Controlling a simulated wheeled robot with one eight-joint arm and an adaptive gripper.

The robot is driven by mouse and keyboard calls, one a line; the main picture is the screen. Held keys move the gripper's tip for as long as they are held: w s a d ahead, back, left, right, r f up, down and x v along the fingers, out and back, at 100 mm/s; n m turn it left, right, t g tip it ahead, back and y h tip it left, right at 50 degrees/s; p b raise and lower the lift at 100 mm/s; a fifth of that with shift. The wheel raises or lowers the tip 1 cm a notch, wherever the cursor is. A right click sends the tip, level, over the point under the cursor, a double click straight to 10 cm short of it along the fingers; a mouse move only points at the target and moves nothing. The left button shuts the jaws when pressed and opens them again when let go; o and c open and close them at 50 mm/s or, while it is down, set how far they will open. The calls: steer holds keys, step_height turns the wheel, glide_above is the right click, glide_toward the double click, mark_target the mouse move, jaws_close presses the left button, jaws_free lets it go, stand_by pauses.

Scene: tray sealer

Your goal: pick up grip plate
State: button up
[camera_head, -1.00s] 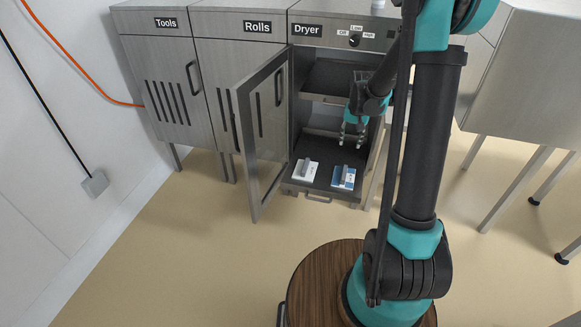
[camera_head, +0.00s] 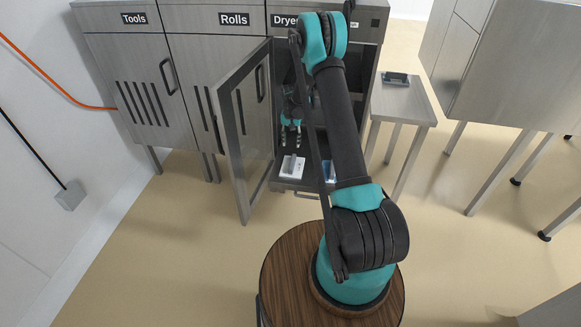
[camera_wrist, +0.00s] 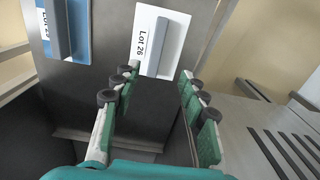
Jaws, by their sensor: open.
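Two flat plates with upright grey grip bars lie on the dryer's lower shelf (camera_head: 283,184). The white plate (camera_head: 291,167), labelled "Lot 26", is on the left; in the wrist view it lies just ahead of the fingertips (camera_wrist: 171,51). The blue plate (camera_head: 330,170) is to its right, partly hidden behind my arm; it shows at the upper left of the wrist view (camera_wrist: 76,45). My gripper (camera_head: 291,141) is open and empty, pointing down just behind and above the white plate. In the wrist view the fingers (camera_wrist: 158,85) are spread apart, in line with the white plate's bar.
The dryer's door (camera_head: 246,135) stands open, close on the left of my gripper. Closed Tools (camera_head: 155,100) and Rolls cabinets stand further left. A small side table (camera_head: 405,105) with a dark item (camera_head: 396,79) stands to the right. The floor in front is clear.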

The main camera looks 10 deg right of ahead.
glide_above(293, 161)
steer(key=f, duration=0.8)
steer(key=shift+s+a+f, duration=0.15)
steer(key=shift+s+a, duration=0.05)
steer(key=shift+a, duration=0.2)
steer(key=shift+w+d+f, duration=0.1)
steer(key=shift+d+f, duration=0.05)
steer(key=shift+f, duration=1.25)
steer(key=shift+w+d+f, duration=0.1)
steer(key=shift+d+f, duration=0.05)
steer(key=shift+f, duration=1.2)
steer(key=shift+s, duration=0.1)
steer(key=shift+c, duration=0.5)
jaws_close()
